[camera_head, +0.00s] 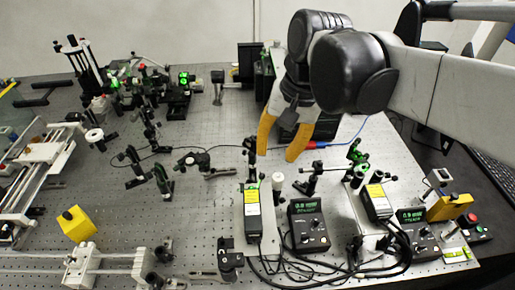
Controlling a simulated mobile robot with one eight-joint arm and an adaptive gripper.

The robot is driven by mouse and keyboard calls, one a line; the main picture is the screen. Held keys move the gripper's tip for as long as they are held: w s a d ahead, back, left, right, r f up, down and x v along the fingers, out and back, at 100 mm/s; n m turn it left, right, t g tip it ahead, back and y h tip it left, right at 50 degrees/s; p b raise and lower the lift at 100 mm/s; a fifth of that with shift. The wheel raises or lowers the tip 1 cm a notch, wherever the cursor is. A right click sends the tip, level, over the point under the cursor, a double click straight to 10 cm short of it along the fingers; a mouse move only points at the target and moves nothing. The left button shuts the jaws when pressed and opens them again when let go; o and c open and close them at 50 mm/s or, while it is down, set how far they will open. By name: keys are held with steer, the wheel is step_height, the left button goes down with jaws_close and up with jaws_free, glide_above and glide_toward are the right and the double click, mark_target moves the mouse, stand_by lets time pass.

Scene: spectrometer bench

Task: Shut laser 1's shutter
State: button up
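My gripper (278,156) hangs over the bench with its two yellow fingers apart and nothing visible between them. Below it, a laser module (252,212) with a yellow label stands on a light plate. A second similar laser module (377,201) stands further right. I cannot read which one is laser 1. A black controller (308,226) with a green display and knobs is right of the first laser; another controller (413,232) is beside the second. A dark post (251,158) stands beyond the first laser, near my left finger. I cannot make out either shutter or its state.
Black cables (330,267) loop along the front. Optics mounts crowd the back left (150,90). A yellow block (76,223) and a rail stage (40,165) are at left. A red-button box (474,225) is at right. Bare perforated bench (205,200) lies left of the first laser.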

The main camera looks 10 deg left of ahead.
mark_target(262, 174)
steer(key=a+f+b, duration=0.1)
steer(key=f, duration=0.2)
steer(key=a+f+b, duration=0.1)
steer(key=f, duration=0.3)
steer(key=a+f+b, duration=0.1)
steer(key=f, duration=0.2)
steer(key=shift+s+a+f+b, duration=0.15)
steer(key=shift+f+b, duration=0.1)
steer(key=shift+b, duration=0.15)
jaws_close()
